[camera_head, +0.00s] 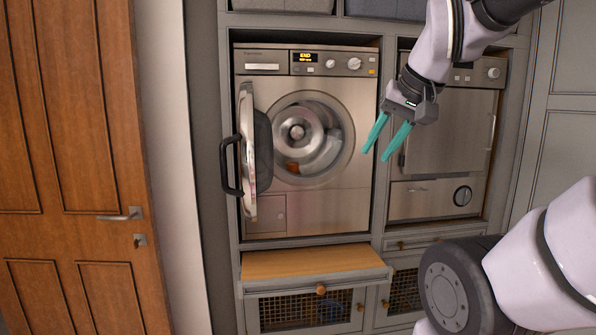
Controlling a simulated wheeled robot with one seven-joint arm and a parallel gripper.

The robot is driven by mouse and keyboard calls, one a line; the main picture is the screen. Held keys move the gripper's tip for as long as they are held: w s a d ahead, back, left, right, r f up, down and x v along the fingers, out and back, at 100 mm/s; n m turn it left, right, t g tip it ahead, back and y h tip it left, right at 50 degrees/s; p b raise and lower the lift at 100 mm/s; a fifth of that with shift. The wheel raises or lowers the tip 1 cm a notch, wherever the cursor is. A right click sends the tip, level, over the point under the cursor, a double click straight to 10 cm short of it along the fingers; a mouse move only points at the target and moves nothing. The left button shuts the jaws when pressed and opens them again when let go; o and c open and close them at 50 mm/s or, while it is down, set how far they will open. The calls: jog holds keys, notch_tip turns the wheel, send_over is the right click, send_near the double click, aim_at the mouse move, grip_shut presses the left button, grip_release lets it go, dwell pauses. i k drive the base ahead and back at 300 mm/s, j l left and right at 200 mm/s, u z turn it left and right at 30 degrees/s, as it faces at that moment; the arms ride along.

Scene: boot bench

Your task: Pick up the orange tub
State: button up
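I cannot make out an orange tub for certain. A small orange-brown patch (293,168) shows low inside the washing machine's drum, too small to tell what it is. My gripper (376,155) has two teal fingers spread apart with nothing between them. It hangs in front of the right edge of the washing machine (345,212), to the right of the drum opening, pointing down and left.
The washer's round door (247,150) stands open to the left. A wooden pull-out shelf (300,262) juts out bare below it. A second appliance (440,150) stands right. Mesh-fronted cabinets (305,312) lie below. A wooden door (75,170) is at left.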

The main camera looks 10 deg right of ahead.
aim_at(292, 166)
jog(key=i+u, duration=0.2)
jog(key=i, duration=0.25)
jog(key=i+l+u, duration=0.15)
jog(key=i, duration=0.3)
jog(key=i+l+u, duration=0.2)
jog(key=i, duration=0.25)
